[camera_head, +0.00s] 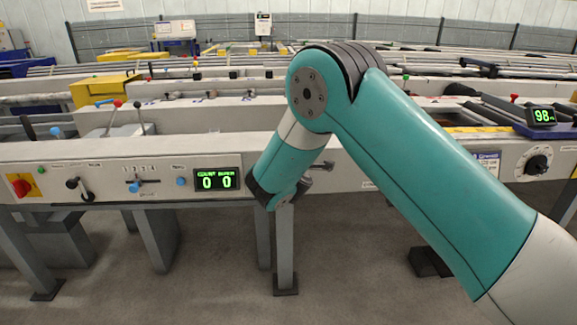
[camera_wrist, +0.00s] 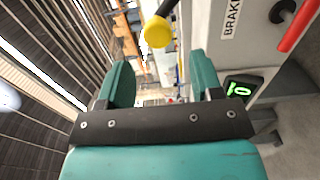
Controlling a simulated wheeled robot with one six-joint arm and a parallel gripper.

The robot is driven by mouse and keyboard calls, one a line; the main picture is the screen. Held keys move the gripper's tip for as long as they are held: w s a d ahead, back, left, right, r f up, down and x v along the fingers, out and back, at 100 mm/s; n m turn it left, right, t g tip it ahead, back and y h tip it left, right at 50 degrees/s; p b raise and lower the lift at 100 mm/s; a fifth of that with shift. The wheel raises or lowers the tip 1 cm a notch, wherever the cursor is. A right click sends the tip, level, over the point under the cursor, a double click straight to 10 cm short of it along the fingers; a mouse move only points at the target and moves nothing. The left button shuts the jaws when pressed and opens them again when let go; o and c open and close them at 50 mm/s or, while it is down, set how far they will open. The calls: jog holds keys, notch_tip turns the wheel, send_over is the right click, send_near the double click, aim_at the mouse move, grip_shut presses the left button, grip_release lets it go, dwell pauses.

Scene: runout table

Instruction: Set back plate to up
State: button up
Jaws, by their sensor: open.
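No control in view carries a back plate label that I can read. The control panel (camera_head: 110,202) on the near table front has a black lever (camera_head: 82,188), a selector with a blue knob (camera_head: 134,187) and a display (camera_head: 217,181) showing 0 0. My gripper is hidden behind my arm in the head view. In the wrist view my gripper (camera_wrist: 160,68) is open, with two teal fingers apart and nothing between them. A yellow round knob (camera_wrist: 158,31) on a dark stem shows beyond the fingertips, apart from them as far as I can tell.
A red switch (camera_head: 21,187) sits at the panel's left end. A brake label (camera_wrist: 231,18), a red handle (camera_wrist: 300,25) and a green display (camera_wrist: 239,89) lie right of my gripper in the wrist view. Levers with coloured knobs rise above the table. The floor (camera_head: 345,255) below is mostly clear.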

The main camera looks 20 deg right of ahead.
jog(key=b+v, duration=0.2)
jog(key=v, duration=0.8)
jog(key=shift+s, duration=0.35)
jog(key=s+d+f+m+g+y, duration=0.15)
jog(key=s+d+m+g, duration=0.35)
jog(key=s+m+g, duration=0.55)
jog(key=s+a+r+n+g+y, duration=0.1)
jog(key=s+a+r+g+y, duration=0.15)
jog(key=s, duration=0.55)
jog(key=s+a+r+g+y, duration=0.1)
jog(key=s+a+g+y, duration=0.1)
jog(key=s+a, duration=0.35)
jog(key=s+a+r+n+g+y, duration=0.1)
jog(key=s+r+g+y, duration=0.15)
jog(key=s, duration=0.65)
notch_tip(320, 180, up, 18)
jog(key=p, duration=1.7)
jog(key=shift+s+a+p, duration=0.2)
jog(key=shift+s+p, duration=0.1)
jog(key=shift+p, duration=0.1)
